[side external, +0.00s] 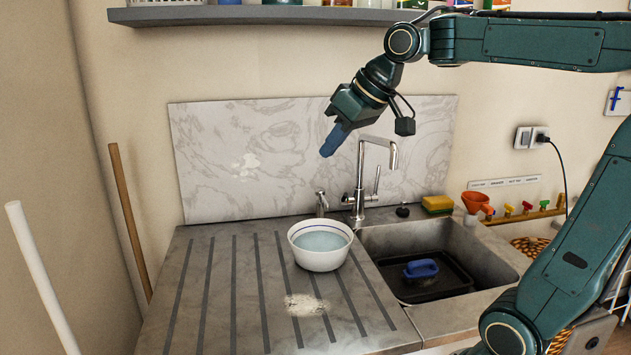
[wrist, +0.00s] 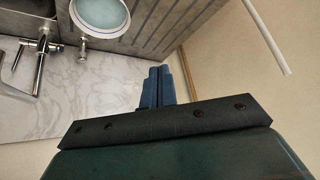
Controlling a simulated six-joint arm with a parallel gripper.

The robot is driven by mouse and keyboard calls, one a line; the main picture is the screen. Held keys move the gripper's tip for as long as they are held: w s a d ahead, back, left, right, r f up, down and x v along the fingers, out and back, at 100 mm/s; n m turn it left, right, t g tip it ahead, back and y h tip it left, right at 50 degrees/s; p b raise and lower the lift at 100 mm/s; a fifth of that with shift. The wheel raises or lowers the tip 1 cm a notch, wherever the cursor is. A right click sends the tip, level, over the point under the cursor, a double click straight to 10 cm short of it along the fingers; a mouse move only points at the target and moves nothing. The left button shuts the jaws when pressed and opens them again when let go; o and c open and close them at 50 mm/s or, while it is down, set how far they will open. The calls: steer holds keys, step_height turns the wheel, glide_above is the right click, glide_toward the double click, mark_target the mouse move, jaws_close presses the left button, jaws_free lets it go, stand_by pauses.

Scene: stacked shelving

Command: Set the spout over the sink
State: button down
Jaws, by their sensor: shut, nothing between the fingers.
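The chrome tap (side external: 358,195) stands behind the sink's left end, against the marbled splashback. Its tall spout (side external: 378,140) arches to the right, with its outlet bent down on the sink side; I cannot tell exactly where the outlet lies above the basin. The tap also shows at the left of the wrist view (wrist: 39,70). The sink (side external: 490,252) holds a dark tray and a blue-handled item. My gripper (side external: 328,152) is shut and empty, up and left of the spout, apart from it. In the wrist view its blue fingers (wrist: 159,72) are together.
A white bowl of water (side external: 318,261) stands on the grooved drainboard (side external: 215,290), left of the sink. A shelf (side external: 250,15) runs above.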

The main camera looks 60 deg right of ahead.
steer(key=shift+s+a+f, duration=0.3)
steer(key=shift+s+a, duration=0.15)
steer(key=shift+s, duration=0.1)
steer(key=c, duration=1.5)
jaws_free()
steer(key=shift+d, duration=0.2)
steer(key=shift+o, duration=1.1)
steer(key=shift+w+d+r, duration=0.15)
steer(key=shift+d, duration=0.2)
steer(key=m+g+h, duration=0.5)
steer(key=m, duration=0.3)
glide_toward(388, 140)
steer(key=shift+a+r, duration=0.2)
steer(key=shift+r, duration=0.9)
steer(key=shift+d+f, duration=0.1)
steer(key=shift+f, duration=0.1)
steer(key=shift+x, duration=6.65)
